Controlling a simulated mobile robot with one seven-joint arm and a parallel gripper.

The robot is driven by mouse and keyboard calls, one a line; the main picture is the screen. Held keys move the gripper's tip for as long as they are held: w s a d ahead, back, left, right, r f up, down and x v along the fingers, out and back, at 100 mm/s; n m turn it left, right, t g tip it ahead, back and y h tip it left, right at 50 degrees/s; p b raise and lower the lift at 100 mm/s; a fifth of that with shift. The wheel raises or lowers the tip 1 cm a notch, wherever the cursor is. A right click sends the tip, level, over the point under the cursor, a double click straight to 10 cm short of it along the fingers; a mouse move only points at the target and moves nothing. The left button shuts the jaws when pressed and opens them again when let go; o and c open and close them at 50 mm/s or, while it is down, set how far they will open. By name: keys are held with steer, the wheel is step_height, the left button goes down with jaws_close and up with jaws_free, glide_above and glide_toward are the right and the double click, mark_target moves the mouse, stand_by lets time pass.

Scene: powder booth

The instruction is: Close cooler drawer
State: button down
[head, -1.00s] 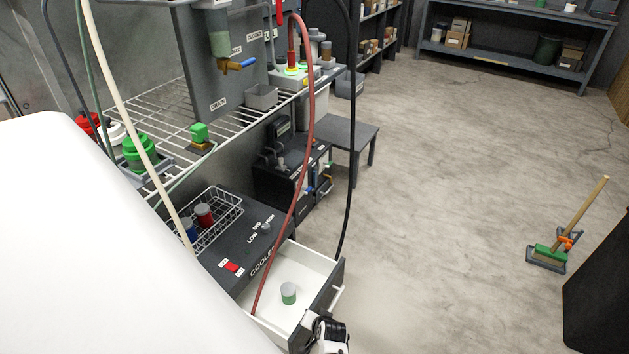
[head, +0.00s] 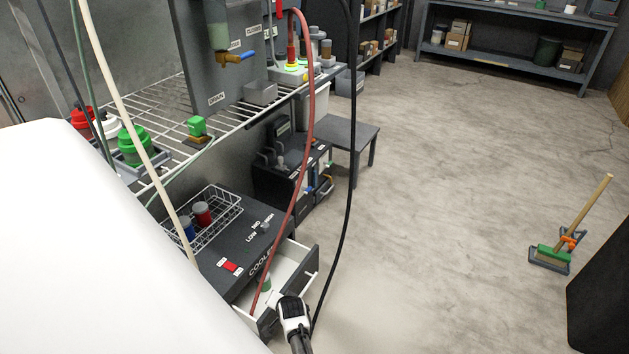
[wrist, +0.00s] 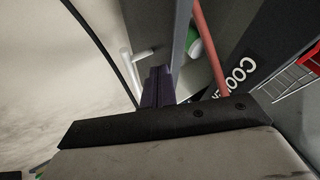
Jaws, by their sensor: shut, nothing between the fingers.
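The cooler (head: 240,245) is a dark box with a labelled top, low at the left of centre in the head view. Its drawer (head: 316,266) is partly open, with a white inside and a dark front. A green-lidded jar (head: 266,284) sits in the drawer, partly hidden by the red hose. My gripper (wrist: 158,85) is shut and empty, with its fingers at the drawer front near the white handle (wrist: 127,72) in the wrist view. In the head view my wrist (head: 293,312) is in front of the drawer; the fingertips are hidden there.
A red hose (head: 301,150) hangs down into the drawer, and a black hose (head: 349,170) hangs past its right side. A wire basket (head: 228,214) with red and blue jars stands on the cooler.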

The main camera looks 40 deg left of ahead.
steer(key=s+a+b, duration=0.2)
steer(key=a+b, duration=0.1)
steer(key=a, duration=0.4)
steer(key=shift+a, duration=0.4)
